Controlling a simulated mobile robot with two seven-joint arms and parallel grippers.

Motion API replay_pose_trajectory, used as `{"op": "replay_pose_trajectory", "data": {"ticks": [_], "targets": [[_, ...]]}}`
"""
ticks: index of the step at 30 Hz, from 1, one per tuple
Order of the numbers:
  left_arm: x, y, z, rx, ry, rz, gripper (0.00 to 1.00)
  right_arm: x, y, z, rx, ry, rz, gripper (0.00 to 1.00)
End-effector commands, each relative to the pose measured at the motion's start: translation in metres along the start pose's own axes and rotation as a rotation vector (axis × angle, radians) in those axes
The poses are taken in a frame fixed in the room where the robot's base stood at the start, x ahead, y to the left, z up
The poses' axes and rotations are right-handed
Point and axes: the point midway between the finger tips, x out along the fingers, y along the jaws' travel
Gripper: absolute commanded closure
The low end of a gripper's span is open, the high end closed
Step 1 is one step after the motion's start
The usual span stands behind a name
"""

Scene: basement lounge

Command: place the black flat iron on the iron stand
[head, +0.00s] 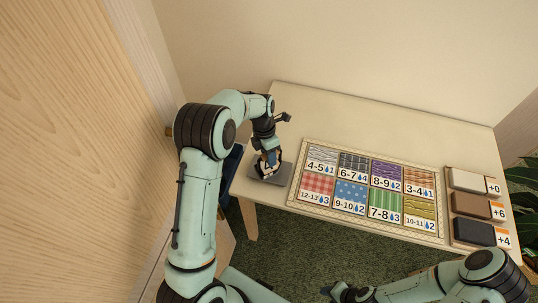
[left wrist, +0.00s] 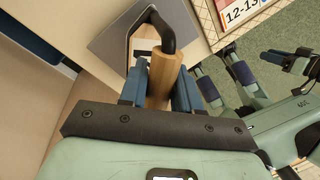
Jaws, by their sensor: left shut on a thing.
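My left gripper (head: 268,160) is at the left end of the table. In the left wrist view its blue fingers (left wrist: 158,92) are shut on the wooden handle of the flat iron (left wrist: 162,78), which has a black bent bar. The iron's body is mostly hidden behind the gripper and handle. The iron stand, a grey plate (head: 284,178), lies below the gripper on the table; it also shows in the left wrist view (left wrist: 112,42). I cannot tell whether the iron touches it. My right gripper (head: 338,292) is low in the head view, away from the table; its opening is unclear.
A board of numbered fabric patches (head: 296,190) lies right of the stand. A tray with white, brown and black blocks (head: 470,205) is at the table's right end. A wooden panel (head: 80,130) stands close on the left. The table's back strip (head: 370,125) is clear.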

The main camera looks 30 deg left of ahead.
Motion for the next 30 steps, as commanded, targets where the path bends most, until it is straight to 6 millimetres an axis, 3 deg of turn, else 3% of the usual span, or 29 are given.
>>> {"op": "replay_pose_trajectory", "data": {"ticks": [8, 9, 11, 12, 23, 30], "targets": [[0.000, 0.001, 0.001, 0.001, -0.003, 0.001, 1.00, 0.000, 0.000, 0.000, 0.000, 0.000, 0.000, 0.57], [0.002, 0.001, 0.001, 0.001, -0.001, 0.001, 0.65, 0.000, 0.000, 0.000, 0.000, 0.000, 0.000, 0.57], [0.001, 0.001, 0.001, 0.001, -0.001, 0.001, 0.45, 0.000, 0.000, 0.000, 0.000, 0.000, 0.000, 0.57], [0.001, 0.001, 0.001, 0.001, -0.001, 0.001, 0.42, 0.000, 0.000, 0.000, 0.000, 0.000, 0.000, 0.57], [-0.005, 0.000, 0.001, 0.001, -0.003, 0.002, 0.42, -0.001, -0.001, -0.001, 0.000, 0.001, 0.000, 0.57], [-0.050, 0.000, 0.002, 0.001, -0.006, 0.005, 0.42, -0.009, -0.005, -0.007, -0.003, 0.009, -0.003, 0.57]]}}
